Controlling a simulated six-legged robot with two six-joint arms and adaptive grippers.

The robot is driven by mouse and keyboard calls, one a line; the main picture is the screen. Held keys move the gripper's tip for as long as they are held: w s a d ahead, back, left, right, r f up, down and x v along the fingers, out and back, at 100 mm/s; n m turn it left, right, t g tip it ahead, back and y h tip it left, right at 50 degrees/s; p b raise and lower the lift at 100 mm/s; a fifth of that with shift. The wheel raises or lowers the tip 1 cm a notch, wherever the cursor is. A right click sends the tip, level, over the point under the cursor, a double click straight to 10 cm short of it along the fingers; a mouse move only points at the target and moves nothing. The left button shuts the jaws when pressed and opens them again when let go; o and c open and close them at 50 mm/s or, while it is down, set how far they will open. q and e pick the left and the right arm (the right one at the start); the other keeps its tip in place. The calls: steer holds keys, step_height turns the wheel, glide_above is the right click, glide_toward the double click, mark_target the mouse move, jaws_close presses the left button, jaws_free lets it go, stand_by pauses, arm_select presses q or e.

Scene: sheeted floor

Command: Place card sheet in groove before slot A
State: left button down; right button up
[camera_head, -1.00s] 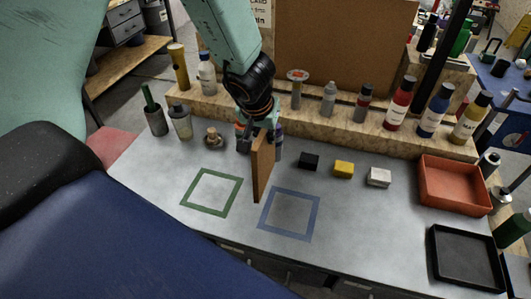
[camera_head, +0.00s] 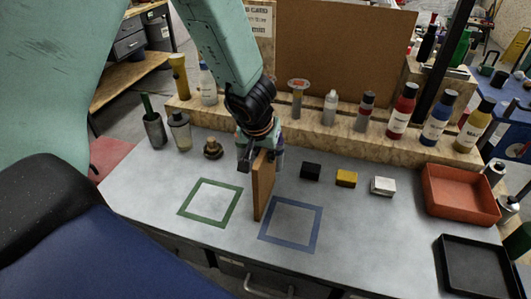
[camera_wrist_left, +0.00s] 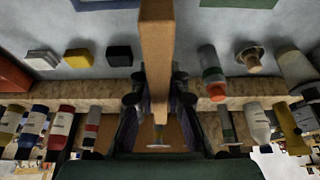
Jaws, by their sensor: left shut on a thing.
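A flat brown card sheet (camera_head: 263,187) is held upright, nearly edge-on, over the grey bench between the green and blue outlined squares. My left gripper (camera_head: 259,155) is shut on its upper end. In the left wrist view the sheet (camera_wrist_left: 156,45) runs from between the fingers (camera_wrist_left: 156,88) to the picture edge. Whether its lower edge touches the bench is unclear. A larger brown board (camera_head: 345,55) stands behind the wooden ledge (camera_head: 290,120), partly hidden by my arm. Slot A cannot be made out. My right gripper is not in view.
Bottles, including a red one (camera_head: 402,112), line the ledge. Black (camera_head: 311,171), yellow (camera_head: 346,178) and white (camera_head: 383,186) blocks lie right of the sheet. A red tray (camera_head: 460,193) and black tray (camera_head: 478,268) are further right. Green (camera_head: 187,210) and blue (camera_head: 268,235) outlines are empty.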

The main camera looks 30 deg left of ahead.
arm_select(q)
steer(key=c, duration=1.7)
jaws_free()
steer(key=shift+f, duration=0.15)
steer(key=o, duration=0.4)
steer(key=shift+w+f, duration=0.1)
steer(key=shift+w, duration=0.15)
steer(key=shift+c, duration=0.2)
steer(key=shift+s, duration=0.15)
